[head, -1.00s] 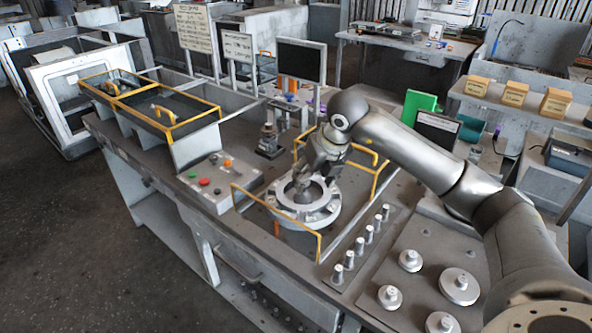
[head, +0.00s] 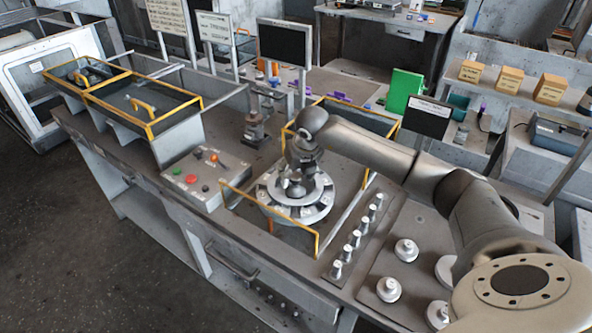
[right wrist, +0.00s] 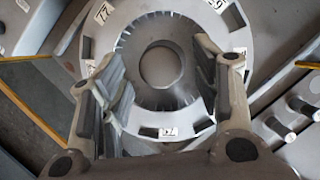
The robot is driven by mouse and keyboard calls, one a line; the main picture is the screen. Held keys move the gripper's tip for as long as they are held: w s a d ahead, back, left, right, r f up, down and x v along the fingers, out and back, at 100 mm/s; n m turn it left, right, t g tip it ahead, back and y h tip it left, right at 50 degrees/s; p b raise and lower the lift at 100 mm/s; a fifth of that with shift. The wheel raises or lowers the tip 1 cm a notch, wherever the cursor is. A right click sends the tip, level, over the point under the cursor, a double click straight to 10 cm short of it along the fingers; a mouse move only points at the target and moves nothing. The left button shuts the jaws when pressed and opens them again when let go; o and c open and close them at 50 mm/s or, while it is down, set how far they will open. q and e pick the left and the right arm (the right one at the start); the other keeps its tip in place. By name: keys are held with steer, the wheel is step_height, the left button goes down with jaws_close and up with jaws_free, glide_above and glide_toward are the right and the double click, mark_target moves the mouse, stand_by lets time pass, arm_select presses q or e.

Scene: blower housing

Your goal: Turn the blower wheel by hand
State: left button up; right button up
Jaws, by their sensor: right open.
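The blower wheel (head: 318,209) is a round grey ring with dark slots and small white number labels, lying flat on the bench. In the right wrist view the wheel (right wrist: 165,22) fills the upper middle, with a round central hub (right wrist: 160,67) and fine ribs around it. My right gripper (head: 293,188) is over the middle of the wheel, pointing down. In the right wrist view its two fingers (right wrist: 165,70) are apart, with the hub showing between them and nothing gripped. Whether the fingertips touch the wheel I cannot tell. My left gripper is not seen.
Yellow rails (head: 270,215) stand close in front of and behind the wheel. A grey control box (head: 195,178) with coloured buttons is to its left. A row of metal pegs (head: 354,238) and several round knobbed parts (head: 389,289) are to its right. A black screen (head: 284,43) stands behind.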

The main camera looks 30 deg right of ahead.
steer(key=shift+f, duration=0.35)
steer(key=shift+w, duration=0.1)
steer(key=shift+c, duration=1.6)
steer(key=c, duration=0.4)
jaws_close()
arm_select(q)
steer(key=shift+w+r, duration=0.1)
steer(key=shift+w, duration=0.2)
